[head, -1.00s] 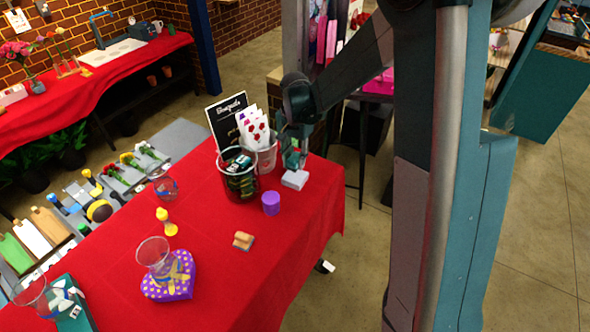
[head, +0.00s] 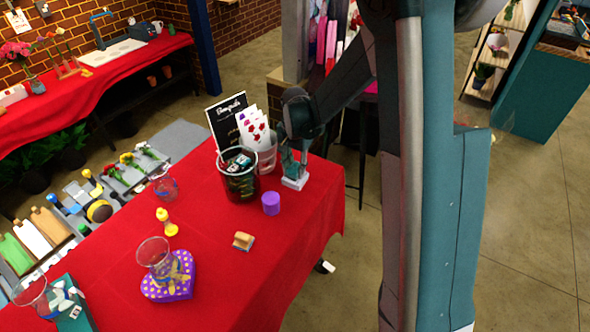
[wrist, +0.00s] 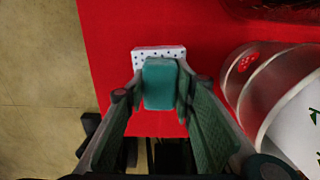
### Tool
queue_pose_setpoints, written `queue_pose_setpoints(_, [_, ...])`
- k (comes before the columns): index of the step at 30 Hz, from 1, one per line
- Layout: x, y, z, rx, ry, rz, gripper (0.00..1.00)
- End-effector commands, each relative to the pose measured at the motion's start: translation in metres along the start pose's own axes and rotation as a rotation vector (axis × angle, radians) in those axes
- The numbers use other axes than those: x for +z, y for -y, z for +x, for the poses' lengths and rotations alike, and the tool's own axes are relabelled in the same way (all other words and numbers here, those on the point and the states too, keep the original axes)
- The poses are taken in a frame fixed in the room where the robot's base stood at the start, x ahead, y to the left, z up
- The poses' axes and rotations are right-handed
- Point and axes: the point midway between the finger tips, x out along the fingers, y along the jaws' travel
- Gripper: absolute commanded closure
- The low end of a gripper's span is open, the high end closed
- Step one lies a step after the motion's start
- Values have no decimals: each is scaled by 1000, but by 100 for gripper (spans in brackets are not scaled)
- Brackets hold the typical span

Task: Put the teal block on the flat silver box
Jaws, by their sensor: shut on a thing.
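The teal block (wrist: 160,84) is between the fingertips of my gripper (wrist: 160,92) in the wrist view. The flat silver box (head: 295,183), pale with dark dots on top, lies near the far right edge of the red table. In the wrist view the box (wrist: 147,51) shows just beyond the block, which hides part of it. In the head view my gripper (head: 293,161) points down right over the box. The block blends with the teal fingers there, and I cannot tell whether it touches the box.
A clear bucket (head: 268,158) with white flowered cards stands close left of my gripper. A dark-filled bucket (head: 240,185) and a purple cylinder (head: 271,203) stand nearer. A heart box (head: 180,289) with a glass lies farther front. The table edge is close on the right.

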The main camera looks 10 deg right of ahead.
Motion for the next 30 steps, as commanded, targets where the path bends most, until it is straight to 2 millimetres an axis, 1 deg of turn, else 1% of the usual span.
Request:
queue_pose_setpoints(8, [0,0,1,0,0,0,86])
queue_pose_setpoints(13, [0,0,4,0,0,0,86])
queue_pose_setpoints(14, [0,0,4,0,0,0,73])
queue_pose_setpoints(17, [0,0,4,0,0,0,60])
queue_pose_setpoints(30, [0,0,2,0,0,0,59])
